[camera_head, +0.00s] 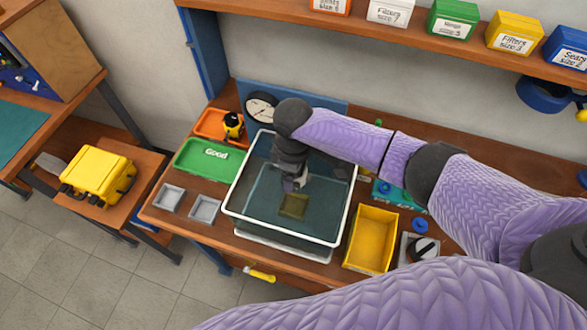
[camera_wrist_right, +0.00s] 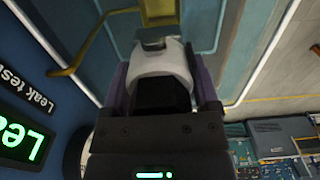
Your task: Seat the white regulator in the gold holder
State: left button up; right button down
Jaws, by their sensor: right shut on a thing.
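The white regulator (camera_wrist_right: 160,62) shows in the right wrist view, with a grey metal end pointing away from my palm. My right gripper (camera_wrist_right: 162,88) is shut on it, one finger on each side. In the head view my right gripper (camera_head: 296,183) points down into the clear tank, and the regulator is mostly hidden by it. The gold holder (camera_head: 293,206) is on the tank floor, just below and slightly in front of the gripper. Gold parts (camera_wrist_right: 108,28) also show beyond the regulator in the wrist view. The regulator looks apart from the holder in the head view. My left gripper is not in view.
The white-rimmed tank (camera_head: 284,239) walls surround the gripper. A green "Good" tray (camera_head: 208,160), an orange tray (camera_head: 213,125) and two grey trays (camera_head: 204,209) stand left. A yellow bin (camera_head: 371,239) stands right. A round gauge (camera_head: 262,107) is behind.

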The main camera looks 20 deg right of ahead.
jog(key=shift+f+b, duration=0.95)
jog(key=shift+f, duration=1.4)
dwell(1.7)
jog(key=shift+f+b, duration=1.25)
jog(key=shift+f, duration=1)
dwell(1.7)
